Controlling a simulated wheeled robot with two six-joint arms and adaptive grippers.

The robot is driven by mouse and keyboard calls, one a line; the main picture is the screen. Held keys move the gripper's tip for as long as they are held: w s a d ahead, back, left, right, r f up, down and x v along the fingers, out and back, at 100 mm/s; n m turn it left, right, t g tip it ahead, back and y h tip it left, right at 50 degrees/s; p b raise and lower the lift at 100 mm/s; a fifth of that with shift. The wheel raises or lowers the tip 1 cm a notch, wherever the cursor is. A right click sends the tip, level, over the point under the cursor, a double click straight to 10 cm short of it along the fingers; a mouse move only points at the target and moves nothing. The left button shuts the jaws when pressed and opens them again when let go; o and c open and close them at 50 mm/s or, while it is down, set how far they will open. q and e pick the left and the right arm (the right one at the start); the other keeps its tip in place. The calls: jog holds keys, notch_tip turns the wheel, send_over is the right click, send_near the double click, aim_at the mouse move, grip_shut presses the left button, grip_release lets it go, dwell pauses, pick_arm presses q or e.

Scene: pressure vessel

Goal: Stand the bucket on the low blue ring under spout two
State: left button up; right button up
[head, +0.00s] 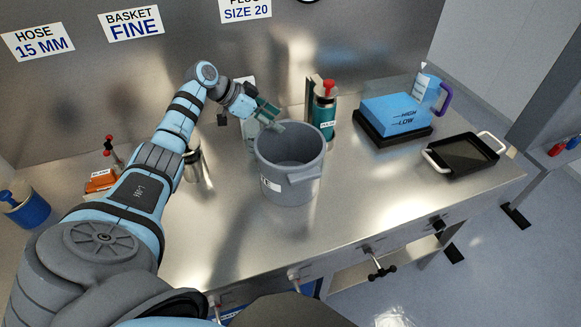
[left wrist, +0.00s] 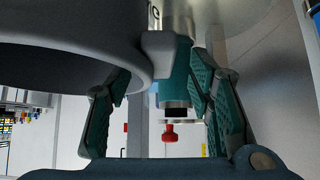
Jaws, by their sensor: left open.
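The grey bucket (head: 288,185) stands upright on the steel bench, open at the top, with a small white label and a lug on its rim. My left gripper (head: 270,115) is open at the bucket's far rim. In the left wrist view the bucket's rim and lug (left wrist: 158,55) reach between the spread fingers of my left gripper (left wrist: 165,105); I cannot tell if they touch. Several taps, one of them a spout (head: 372,262), stick out below the bench's front edge. I cannot make out the low blue ring or which spout is two. My right gripper is not in view.
A green bottle with a red top (head: 325,108) stands just behind the bucket. A blue block on a black base (head: 395,117), a blue jug (head: 428,92) and a black tray with white handles (head: 463,153) are to the right. Bare bench lies right of the bucket.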

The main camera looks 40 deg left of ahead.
pick_arm(q)
jog(key=x, duration=0.2)
jog(key=shift+w+d+f, duration=0.15)
grip_shut()
dwell(0.3)
